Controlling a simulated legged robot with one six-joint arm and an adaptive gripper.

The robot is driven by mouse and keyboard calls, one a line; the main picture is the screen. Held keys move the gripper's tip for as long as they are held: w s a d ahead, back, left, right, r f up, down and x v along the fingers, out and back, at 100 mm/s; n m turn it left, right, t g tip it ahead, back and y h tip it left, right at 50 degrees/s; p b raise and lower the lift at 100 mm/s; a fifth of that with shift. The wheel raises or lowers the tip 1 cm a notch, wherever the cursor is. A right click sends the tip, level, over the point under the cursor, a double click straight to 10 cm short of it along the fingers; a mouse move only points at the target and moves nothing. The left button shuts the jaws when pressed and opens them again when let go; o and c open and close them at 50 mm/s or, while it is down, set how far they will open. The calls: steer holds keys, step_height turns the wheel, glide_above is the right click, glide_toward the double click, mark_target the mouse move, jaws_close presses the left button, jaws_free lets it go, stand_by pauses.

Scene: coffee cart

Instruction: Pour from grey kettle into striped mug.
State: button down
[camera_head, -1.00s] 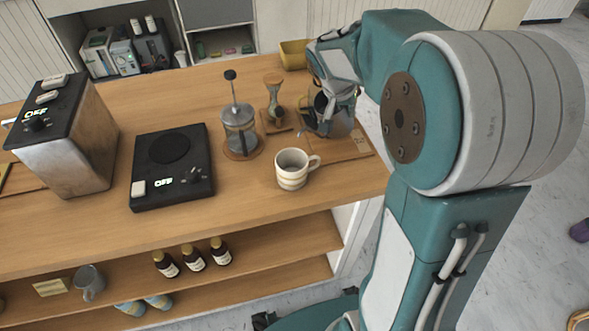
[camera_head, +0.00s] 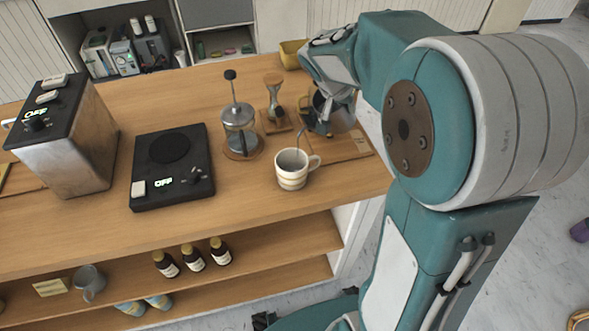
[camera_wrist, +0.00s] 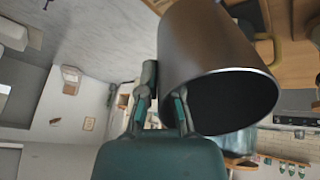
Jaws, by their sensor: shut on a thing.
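The striped mug (camera_head: 292,172), white with tan bands and its handle to the right, stands upright near the right end of the wooden counter. The grey kettle (camera_head: 340,119) is up off the counter behind and right of the mug, partly hidden by my gripper. Its thin spout reaches down to the left, its tip over the mug's back rim. My gripper (camera_head: 334,94) is shut on the kettle, and its fingers (camera_wrist: 160,108) show beside the kettle's dark, smooth body (camera_wrist: 203,50) in the wrist view. I cannot see any liquid.
A French press (camera_head: 239,132) and an hourglass-shaped stand (camera_head: 274,103) are left of the kettle. A wooden board (camera_head: 345,148) lies below the kettle, and a yellow bowl (camera_head: 291,54) stands behind. Counter in front of the press is clear.

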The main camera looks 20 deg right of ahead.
steer(key=shift+r, duration=0.1)
stand_by(0.3)
steer(key=shift+a+r+t+h, duration=0.15)
steer(key=shift+r+t+h, duration=0.15)
steer(key=shift+r+h, duration=0.1)
steer(key=shift+f, duration=0.15)
stand_by(1.8)
steer(key=shift+w+d+f+g+y, duration=0.1)
steer(key=shift+d+f+g+y, duration=0.15)
steer(key=shift+f+g+y, duration=0.25)
stand_by(0.4)
steer(key=shift+a+r+t, duration=0.1)
steer(key=shift+r+t, duration=0.1)
steer(key=shift+t, duration=0.1)
steer(key=shift+r+h, duration=0.1)
steer(key=shift+h, duration=0.2)
steer(key=shift+a+r, duration=0.1)
steer(key=shift+r, duration=0.05)
